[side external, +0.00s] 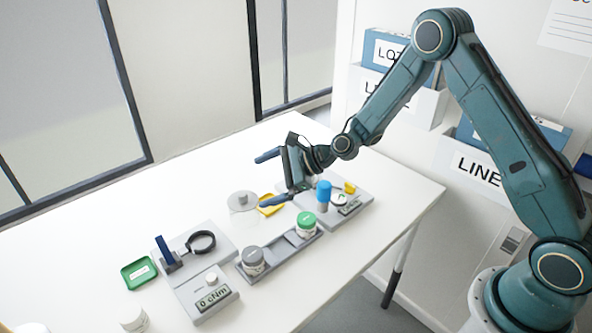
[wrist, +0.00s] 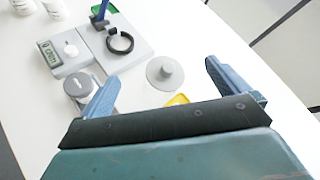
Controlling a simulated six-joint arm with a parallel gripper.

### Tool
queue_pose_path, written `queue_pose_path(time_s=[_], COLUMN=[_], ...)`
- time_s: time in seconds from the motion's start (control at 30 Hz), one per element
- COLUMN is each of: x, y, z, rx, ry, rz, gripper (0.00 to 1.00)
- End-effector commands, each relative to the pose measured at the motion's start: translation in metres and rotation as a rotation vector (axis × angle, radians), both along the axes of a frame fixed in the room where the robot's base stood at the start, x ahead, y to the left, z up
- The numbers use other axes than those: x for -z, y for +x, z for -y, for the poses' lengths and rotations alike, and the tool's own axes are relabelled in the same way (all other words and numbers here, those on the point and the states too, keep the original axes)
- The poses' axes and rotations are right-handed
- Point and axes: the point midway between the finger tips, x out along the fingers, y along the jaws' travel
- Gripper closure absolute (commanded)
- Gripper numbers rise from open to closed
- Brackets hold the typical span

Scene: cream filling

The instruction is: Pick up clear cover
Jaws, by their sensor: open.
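The clear cover (side external: 242,202) is a grey, see-through disc with a small knob. It lies flat on the white table, left of my gripper (side external: 268,179) in the side view. In the wrist view the cover (wrist: 164,73) shows between and beyond the two blue fingers. My gripper (wrist: 162,72) is open and empty, its fingers spread wide. It does not appear to touch the cover; its exact height above the table is hard to tell.
A yellow piece (side external: 271,205) lies beside the cover. Nearby stand a green-lidded jar (side external: 306,224), a grey-lidded jar (side external: 253,260), a blue-topped item (side external: 323,192), a device with a black ring (side external: 201,242) and a green tray (side external: 139,272). The table's far left is clear.

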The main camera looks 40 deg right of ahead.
Motion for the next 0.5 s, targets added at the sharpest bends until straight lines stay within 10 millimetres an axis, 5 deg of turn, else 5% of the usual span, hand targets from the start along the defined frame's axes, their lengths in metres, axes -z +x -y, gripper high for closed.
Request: queue_pose_path(time_s=[0.2,0.5], x=[0.047,0.076], y=[0.012,0.018], z=[0.002,0.006], rx=[0.151,0.263], ry=[0.22,0.382], rz=[-0.117,-0.197], gripper=[0.0,0.0])
